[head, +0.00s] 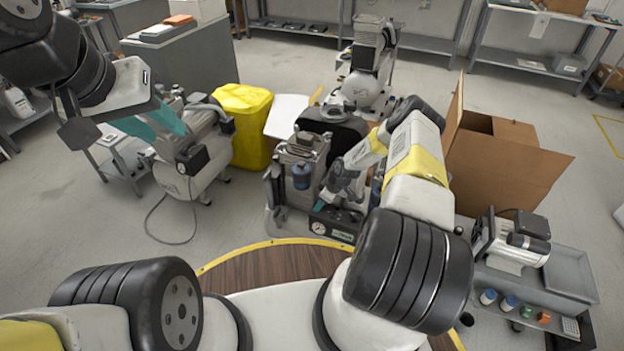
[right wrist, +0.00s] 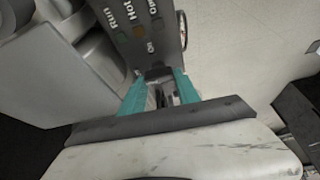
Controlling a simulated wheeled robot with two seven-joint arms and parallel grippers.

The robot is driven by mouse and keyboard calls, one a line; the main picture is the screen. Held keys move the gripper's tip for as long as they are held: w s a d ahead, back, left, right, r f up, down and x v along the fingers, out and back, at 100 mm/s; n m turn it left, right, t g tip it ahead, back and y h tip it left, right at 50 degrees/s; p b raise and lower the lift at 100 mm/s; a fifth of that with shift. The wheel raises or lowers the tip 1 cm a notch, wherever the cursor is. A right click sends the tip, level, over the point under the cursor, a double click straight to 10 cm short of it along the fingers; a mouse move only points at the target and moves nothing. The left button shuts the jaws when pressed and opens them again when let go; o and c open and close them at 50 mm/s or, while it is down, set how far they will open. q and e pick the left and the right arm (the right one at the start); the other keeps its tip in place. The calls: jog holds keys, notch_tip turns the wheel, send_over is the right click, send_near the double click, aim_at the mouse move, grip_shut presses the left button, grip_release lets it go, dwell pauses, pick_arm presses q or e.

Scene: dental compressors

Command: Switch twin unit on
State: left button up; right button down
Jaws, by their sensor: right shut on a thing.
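The twin unit (head: 305,160) stands in the middle of the head view, with a dark front panel and a round gauge (head: 318,228) low on it. My right gripper (head: 325,203) reaches down to this panel. In the right wrist view, the panel (right wrist: 135,15) shows printed words such as "Run" and "Hot" and small coloured lamps. The teal fingers of my right gripper (right wrist: 159,92) are close together on a small dark switch (right wrist: 157,73) at the panel's edge; the fingers partly hide it. My left gripper (head: 160,122) hangs at the left, its teal fingers apart and empty.
Another compressor (head: 190,170) stands beneath my left gripper, beside a yellow bin (head: 242,125). A third compressor (head: 365,85) is behind the twin unit. An open cardboard box (head: 505,165) and a grey cart (head: 560,275) stand at the right.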

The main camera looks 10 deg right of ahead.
jog(key=m+t+h, duration=0.1)
jog(key=m, duration=0.2)
jog(key=shift+a+m, duration=0.1)
jog(key=shift+m, duration=0.3)
jog(key=m, duration=0.2)
jog(key=m+h, duration=0.1)
jog(key=shift+m+t+h, duration=0.3)
jog(key=shift+m, duration=0.1)
jog(key=m+h, duration=0.2)
jog(key=m, duration=0.4)
jog(key=shift+m+h, duration=0.3)
jog(key=shift+m, duration=0.1)
jog(key=c, duration=0.9)
grip_release()
